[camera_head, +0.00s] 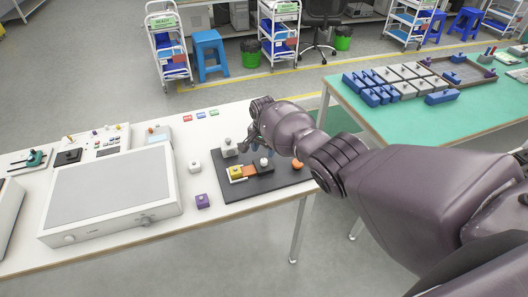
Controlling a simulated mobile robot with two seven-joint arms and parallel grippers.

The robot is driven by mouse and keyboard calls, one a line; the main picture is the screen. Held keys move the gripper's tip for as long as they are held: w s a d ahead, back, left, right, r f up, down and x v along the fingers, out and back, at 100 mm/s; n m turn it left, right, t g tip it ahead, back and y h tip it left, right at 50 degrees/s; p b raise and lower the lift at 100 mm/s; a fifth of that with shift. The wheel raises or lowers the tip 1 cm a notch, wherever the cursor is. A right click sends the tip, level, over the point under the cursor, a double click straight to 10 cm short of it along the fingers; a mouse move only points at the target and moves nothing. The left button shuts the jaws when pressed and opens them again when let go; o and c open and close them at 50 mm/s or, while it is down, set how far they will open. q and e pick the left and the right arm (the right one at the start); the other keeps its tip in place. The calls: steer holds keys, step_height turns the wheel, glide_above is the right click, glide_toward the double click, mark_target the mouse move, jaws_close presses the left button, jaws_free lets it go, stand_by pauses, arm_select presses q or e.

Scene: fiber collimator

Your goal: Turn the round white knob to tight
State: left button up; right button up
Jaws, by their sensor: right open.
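A small round white knob (264,161) stands on a dark block on the black mat (233,191). Beside it are an orange piece (249,170) and a yellow block (237,173). My right gripper (249,144) is open. It appears just behind and left of the white knob, near a pale grey block (229,148); its fingertips are small, and I cannot tell whether they touch anything. My left gripper is out of view.
A large white instrument box (112,192) fills the left of the table. An orange rounded piece (297,164) sits at the mat's right edge.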

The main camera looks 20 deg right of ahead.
step_height(320, 180, up, 6)
steer(key=shift+f+p, duration=0.2)
steer(key=shift+p, duration=0.4)
steer(key=w+a+r+n+t, duration=0.3)
steer(key=w+r+n+t, duration=0.25)
steer(key=w+r, duration=0.2)
step_height(320, 180, up, 2)
steer(key=n+t+y, duration=0.2)
steer(key=n+t, duration=0.3)
steer(key=t, duration=0.3)
glide_above(264, 160)
steer(key=a, duration=0.2)
steer(key=s+d+f, duration=0.3)
steer(key=s+f, duration=0.3)
steer(key=s, duration=0.6)
steer(key=s+d+f+g+h+b, duration=0.1)
steer(key=s+d+f, duration=0.2)
steer(key=s, duration=1)
steer(key=s+d+f+g+h+b, duration=0.1)
steer(key=s+d+f, duration=0.2)
steer(key=s+f, duration=0.6)
steer(key=s, duration=0.3)
steer(key=shift+s+d+m, duration=0.25)
steer(key=shift+s+m, duration=0.05)
steer(key=shift+m, duration=0.05)
